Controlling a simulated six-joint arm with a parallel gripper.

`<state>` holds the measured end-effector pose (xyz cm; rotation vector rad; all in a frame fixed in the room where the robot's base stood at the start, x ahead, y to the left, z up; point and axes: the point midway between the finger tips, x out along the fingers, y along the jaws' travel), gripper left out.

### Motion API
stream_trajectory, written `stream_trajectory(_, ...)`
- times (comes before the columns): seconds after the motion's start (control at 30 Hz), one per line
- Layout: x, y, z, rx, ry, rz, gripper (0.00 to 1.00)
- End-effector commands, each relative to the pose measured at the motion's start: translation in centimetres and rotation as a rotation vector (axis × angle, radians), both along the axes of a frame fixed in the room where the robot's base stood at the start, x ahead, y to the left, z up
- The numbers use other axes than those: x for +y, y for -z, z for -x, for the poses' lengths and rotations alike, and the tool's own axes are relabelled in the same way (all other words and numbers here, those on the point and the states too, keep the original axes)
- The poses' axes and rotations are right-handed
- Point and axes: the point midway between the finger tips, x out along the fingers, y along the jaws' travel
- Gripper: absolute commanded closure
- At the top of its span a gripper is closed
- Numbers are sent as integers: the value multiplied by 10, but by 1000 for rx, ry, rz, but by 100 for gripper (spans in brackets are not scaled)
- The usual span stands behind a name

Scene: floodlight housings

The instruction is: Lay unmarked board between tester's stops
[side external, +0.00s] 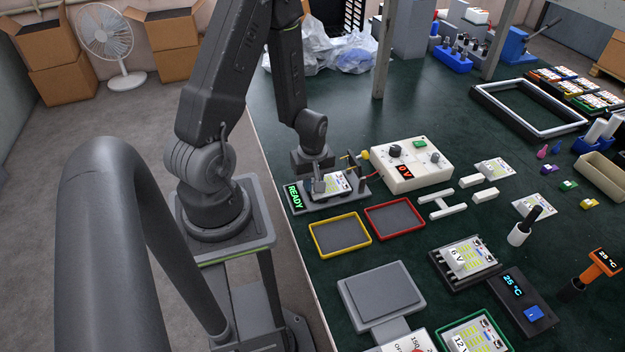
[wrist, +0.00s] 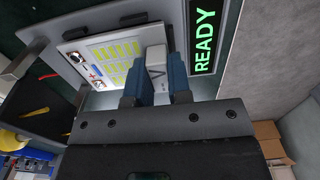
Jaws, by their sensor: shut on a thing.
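My gripper (side external: 319,187) is over the grey tester (side external: 353,198), whose display reads READY in green. In the wrist view, its two blue fingers (wrist: 158,88) are shut on the white block of a white board (wrist: 108,58) with rows of yellow cells. A dark V-like mark shows on that block; the fingers hide part of it. The board (side external: 341,182) lies flat over the tester plate (wrist: 110,17), between the display and a grey upright (wrist: 18,63). I cannot tell whether it touches the plate or sits fully between the stops.
A white box reading 0 V (side external: 418,172) stands right of the tester. A yellow-rimmed tray (side external: 317,239) and a red-rimmed tray (side external: 371,221) are empty in front. Other boards include one marked 6 V (side external: 478,251) and one marked 12 V (side external: 490,334). A grey scale (side external: 382,290) stands nearer.

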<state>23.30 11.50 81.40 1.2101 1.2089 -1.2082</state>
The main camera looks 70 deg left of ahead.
Motion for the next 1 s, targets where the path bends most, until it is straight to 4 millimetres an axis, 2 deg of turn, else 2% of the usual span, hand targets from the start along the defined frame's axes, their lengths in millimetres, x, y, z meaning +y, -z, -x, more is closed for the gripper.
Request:
stream_trajectory(0.23, 0, 3, 0, 1, 0, 1, 100)
stream_trajectory(0.27, 0, 3, 0, 1, 0, 0, 80)
stream_trajectory(0.57, 0, 3, 0, 0, 0, 0, 52)
stream_trajectory(0.83, 0, 1, 0, -1, 0, 0, 52)
stream_trajectory(1.0, 1, -13, -1, -4, 0, -3, 52)
